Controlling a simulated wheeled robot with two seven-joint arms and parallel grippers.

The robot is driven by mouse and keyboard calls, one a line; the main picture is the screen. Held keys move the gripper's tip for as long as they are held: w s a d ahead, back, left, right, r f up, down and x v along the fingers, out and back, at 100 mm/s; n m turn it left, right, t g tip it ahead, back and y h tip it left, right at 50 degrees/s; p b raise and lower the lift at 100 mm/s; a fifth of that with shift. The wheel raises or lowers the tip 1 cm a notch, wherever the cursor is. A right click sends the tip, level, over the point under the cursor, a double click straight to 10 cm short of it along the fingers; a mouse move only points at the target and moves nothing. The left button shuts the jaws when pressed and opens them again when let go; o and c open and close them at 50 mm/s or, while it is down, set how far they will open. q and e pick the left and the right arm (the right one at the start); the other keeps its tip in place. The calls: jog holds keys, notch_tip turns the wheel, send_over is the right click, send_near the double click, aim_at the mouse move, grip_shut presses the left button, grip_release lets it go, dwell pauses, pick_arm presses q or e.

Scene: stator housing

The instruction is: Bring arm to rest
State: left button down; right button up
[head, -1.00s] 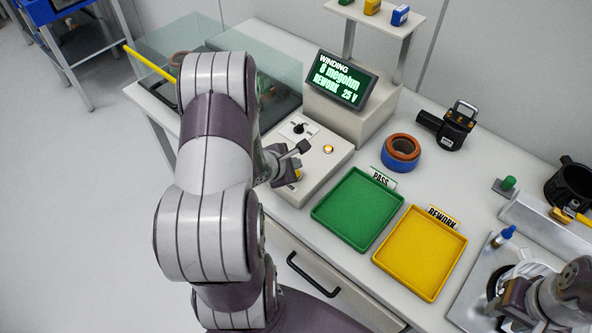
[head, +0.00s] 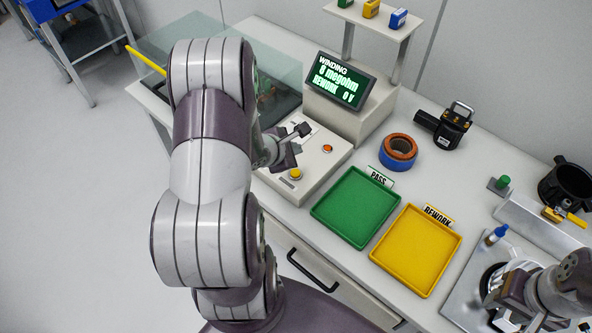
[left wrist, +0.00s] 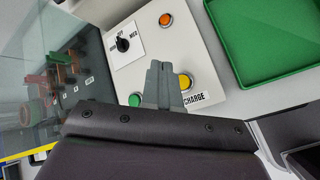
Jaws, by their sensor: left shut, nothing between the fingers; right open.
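My left arm crosses the head view from the bottom to the tester box (head: 318,172). Its gripper (head: 303,131) is shut and empty, above the box's top. In the left wrist view the shut fingers (left wrist: 158,72) hang over the panel, between a green button (left wrist: 135,100) and a yellow button (left wrist: 186,82) by a CHARGE label; contact cannot be told. My right gripper (head: 497,303) is open at the bottom right, over a metal plate (head: 462,290) with a round part.
The display (head: 340,82) reads WINDING, 8 megohm, REWORK, 0 V. A green PASS tray (head: 355,207) and yellow REWORK tray (head: 417,250) lie empty. A copper-and-blue ring (head: 398,152) stands behind them. A clear guard (head: 190,50) stands on the left; a black knob (left wrist: 123,44) rises from the panel.

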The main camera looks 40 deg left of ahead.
dwell(0.4)
pick_arm(q)
jog(key=s+d+r+m+g+h, duration=0.1)
jog(key=s+d+m+g+h, duration=0.3)
jog(key=s+d+m+g, duration=0.55)
jog(key=s+d+r+m+t+y, duration=0.1)
jog(key=d+r+m+y, duration=0.2)
jog(key=m, duration=1.5)
jog(key=d+r, duration=0.3)
jog(key=d, duration=0.1)
jog(key=shift+s+t+y, duration=0.15)
jog(key=shift+t+y, duration=0.2)
jog(key=shift+y, duration=0.05)
jog(key=shift+a+r, duration=0.1)
